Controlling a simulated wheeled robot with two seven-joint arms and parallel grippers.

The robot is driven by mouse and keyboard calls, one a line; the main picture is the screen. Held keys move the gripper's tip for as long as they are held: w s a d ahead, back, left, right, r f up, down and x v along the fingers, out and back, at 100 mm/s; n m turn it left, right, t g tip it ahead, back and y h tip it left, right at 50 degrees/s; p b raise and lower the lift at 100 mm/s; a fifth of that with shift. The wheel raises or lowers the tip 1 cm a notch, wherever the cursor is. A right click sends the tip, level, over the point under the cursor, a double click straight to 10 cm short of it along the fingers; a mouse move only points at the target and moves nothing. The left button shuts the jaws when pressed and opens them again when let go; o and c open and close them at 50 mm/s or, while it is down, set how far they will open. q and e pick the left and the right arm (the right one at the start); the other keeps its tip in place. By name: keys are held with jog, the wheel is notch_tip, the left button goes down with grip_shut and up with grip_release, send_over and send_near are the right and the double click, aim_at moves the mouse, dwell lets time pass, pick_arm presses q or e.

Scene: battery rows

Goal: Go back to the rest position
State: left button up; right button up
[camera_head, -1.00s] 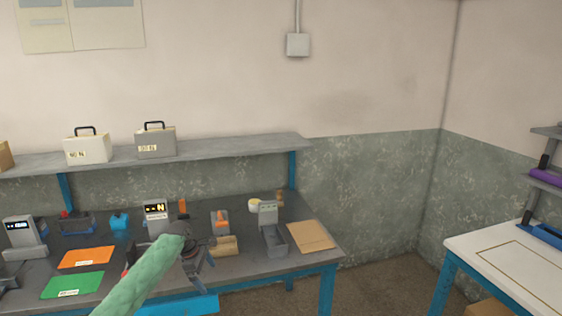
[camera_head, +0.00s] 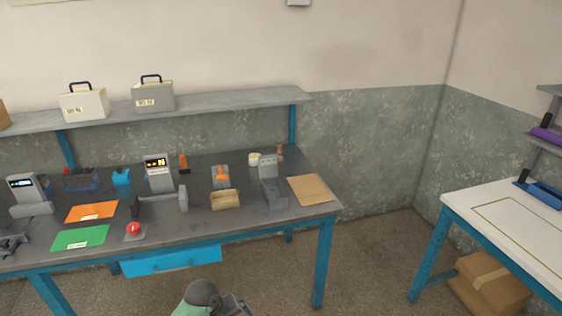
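My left arm shows only as a green sleeve and a dark grey wrist at the bottom edge of the head view. My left gripper (camera_head: 236,304) is partly cut off there, low in front of the workbench (camera_head: 230,224) and apart from it. Whether its fingers are open or shut cannot be told, and I see nothing held in it. My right gripper is not in view.
The bench holds a green mat (camera_head: 80,237), an orange mat (camera_head: 92,212), a red button (camera_head: 134,230), a battery tester (camera_head: 158,173) and a small tan box (camera_head: 225,200). A blue drawer (camera_head: 170,260) hangs beneath. A white table (camera_head: 500,220) stands right, with open floor between.

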pick_arm(q)
jog(key=s+a+r+m+t+y, duration=0.1)
jog(key=s+a+r+m+y, duration=0.2)
jog(key=s, duration=1)
jog(key=s+a+r+m, duration=0.3)
jog(key=s+m, duration=0.1)
jog(key=s, duration=0.9)
jog(key=s+d+f+x, duration=0.1)
jog(key=s+x, duration=0.1)
jog(key=x, duration=0.9)
jog(key=s+x, duration=0.3)
jog(key=x, duration=0.8)
jog(key=s+f, duration=0.3)
jog(key=f, duration=0.7)
jog(key=s+d+f+g, duration=0.1)
jog(key=s+f, duration=0.2)
jog(key=f, duration=0.8)
jog(key=shift+s+d+f+m+g, duration=0.2)
jog(key=shift+s+f+m+g, duration=0.1)
jog(key=shift+s, duration=0.1)
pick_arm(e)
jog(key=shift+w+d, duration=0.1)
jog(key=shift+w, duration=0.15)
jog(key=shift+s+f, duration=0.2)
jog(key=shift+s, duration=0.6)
